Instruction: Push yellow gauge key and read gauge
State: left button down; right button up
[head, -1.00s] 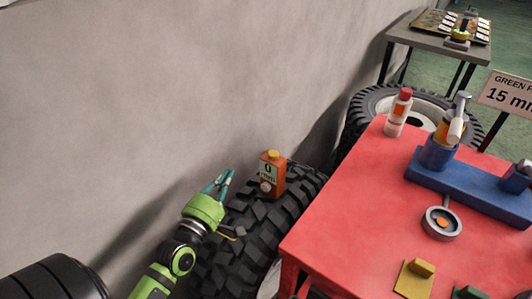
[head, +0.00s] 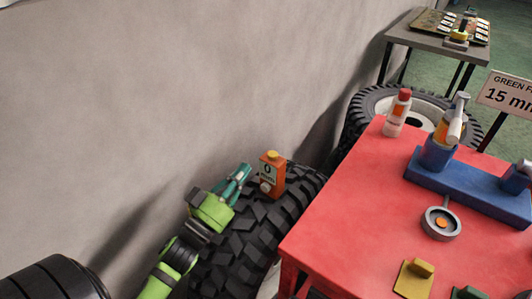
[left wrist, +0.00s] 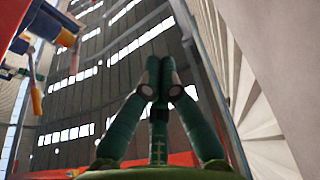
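An orange box-shaped gauge (head: 270,178) stands upright on the tread of a black tyre. Its yellow key (head: 272,154) sits on top. Its pale face shows a "0"; the smaller print is too small to read. My left gripper (head: 243,171) is just left of the gauge, tips close to its upper side; I cannot tell whether they touch it. In the left wrist view its teal fingers (left wrist: 160,75) meet at the tips with nothing seen between them. The gauge does not show there. My right gripper is out of view.
The red table (head: 345,215) right of the tyre (head: 245,235) bears a bottle (head: 397,114), a blue holder (head: 470,186), a grey ring (head: 441,224) and a yellow block (head: 415,278). The wall (head: 180,90) stands behind. A sign (head: 508,93) reads "15 mm", partly cut off.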

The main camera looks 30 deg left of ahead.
pick_arm(q)
notch_tip(320, 180, up, 4)
jog(key=f+p, duration=0.1)
jog(key=p, duration=0.1)
send_over(273, 156)
jog(key=s+a, duration=0.1)
jog(key=s, duration=0.1)
jog(key=shift+w+a+f+b, duration=0.15)
jog(key=shift+f+b, duration=0.15)
jog(key=shift+f, duration=0.65)
jog(key=shift+w+d+f+b, duration=0.1)
jog(key=shift+f+b, duration=0.15)
jog(key=shift+f, duration=0.7)
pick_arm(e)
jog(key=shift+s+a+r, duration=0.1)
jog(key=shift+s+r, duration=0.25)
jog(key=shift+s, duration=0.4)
